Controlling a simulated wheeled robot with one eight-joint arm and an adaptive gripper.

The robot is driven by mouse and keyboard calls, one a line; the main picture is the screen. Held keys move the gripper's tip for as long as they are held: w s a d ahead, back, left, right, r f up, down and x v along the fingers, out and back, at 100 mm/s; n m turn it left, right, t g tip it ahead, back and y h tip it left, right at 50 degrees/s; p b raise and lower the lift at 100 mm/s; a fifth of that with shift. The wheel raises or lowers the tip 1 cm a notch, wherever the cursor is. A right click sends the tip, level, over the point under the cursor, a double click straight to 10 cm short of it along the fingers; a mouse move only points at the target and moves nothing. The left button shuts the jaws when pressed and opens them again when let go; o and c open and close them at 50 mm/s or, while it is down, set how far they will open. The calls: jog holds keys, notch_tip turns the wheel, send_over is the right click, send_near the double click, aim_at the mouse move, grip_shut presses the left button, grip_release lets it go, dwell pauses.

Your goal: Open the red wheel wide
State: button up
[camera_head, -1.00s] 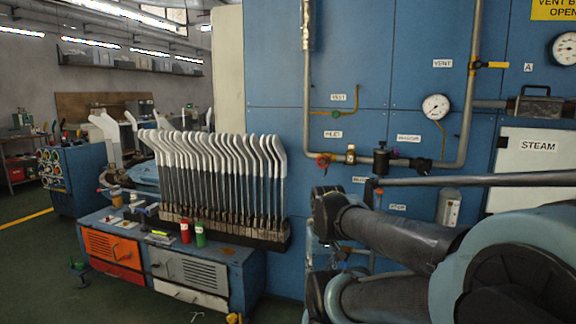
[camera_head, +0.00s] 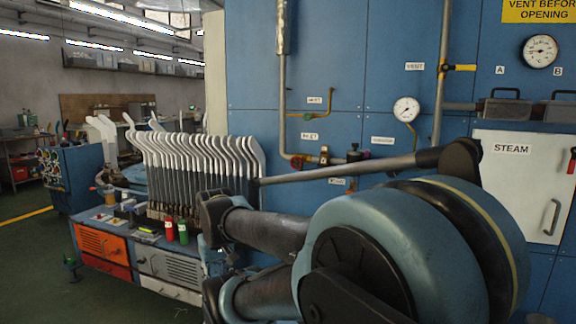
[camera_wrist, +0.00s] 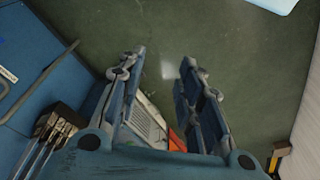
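The small red wheel (camera_head: 297,162) is on the pipework of the blue wall panel, below the INLET label, at the left end of a short horizontal run with a brass fitting. It looks small and partly dark, and I cannot tell how far it is turned. My gripper (camera_wrist: 164,62) shows in the wrist view with its two fingers well apart and nothing between them. It points down at the green floor, away from the wheel. The wheel is not in the wrist view. My gripper's fingers cannot be made out in the head view.
My arm fills the lower right of the head view and hides the lower pipework. A rack of white-tipped boards (camera_head: 190,150) stands left on a blue bench. A red can (camera_head: 169,231) and green can (camera_head: 183,233) stand in front. A STEAM cabinet (camera_head: 517,185) is right.

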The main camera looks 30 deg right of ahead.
jog(key=o, duration=0.4)
jog(key=shift+s+r, duration=0.15)
jog(key=o, duration=0.5)
jog(key=w+d+r+m+h, duration=0.1)
jog(key=w+d, duration=0.1)
jog(key=d, duration=0.1)
jog(key=w+d+r+m+t+h, duration=0.1)
jog(key=w+d+m, duration=0.1)
jog(key=d, duration=0.1)
jog(key=w+d+r+m+t+h, duration=0.1)
jog(key=w+d+h, duration=0.1)
jog(key=d, duration=0.2)
jog(key=shift+w+r+m, duration=0.25)
jog(key=shift+w+m, duration=0.05)
jog(key=shift+m, duration=0.1)
jog(key=m+t+h, duration=0.8)
jog(key=h, duration=0.2)
send_near(296, 162)
jog(key=x, duration=1.1)
jog(key=shift+w+f, duration=0.1)
jog(key=c, duration=1.1)
